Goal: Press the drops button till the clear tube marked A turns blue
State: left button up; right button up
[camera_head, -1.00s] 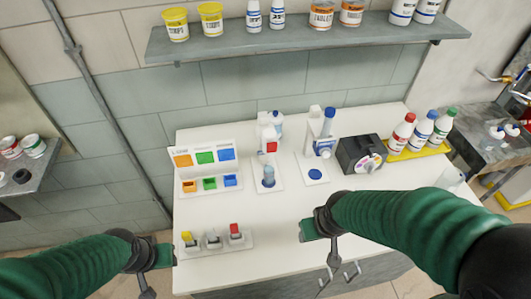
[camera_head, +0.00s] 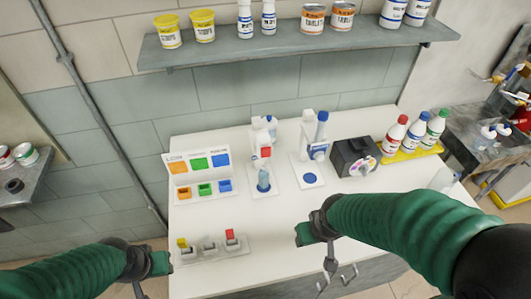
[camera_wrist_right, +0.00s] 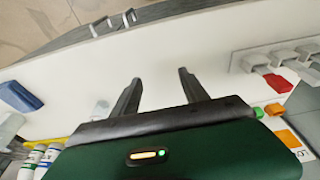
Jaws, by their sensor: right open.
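I cannot tell which part is the drops button. My right gripper (camera_head: 305,234) is over the table's front part, touching nothing; its open, empty fingers show in the right wrist view (camera_wrist_right: 160,78). My left gripper (camera_head: 160,263) is by the table's front left edge, its jaws unclear.
A colour panel with orange, green and blue squares (camera_head: 198,160) stands at left. A row with yellow, grey and red pieces (camera_head: 212,246) lies in front. A dark box (camera_head: 355,157) and capped bottles on a yellow tray (camera_head: 412,153) stand at right. The table's middle front is clear.

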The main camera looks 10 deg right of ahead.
grip_shut()
dwell(1.5)
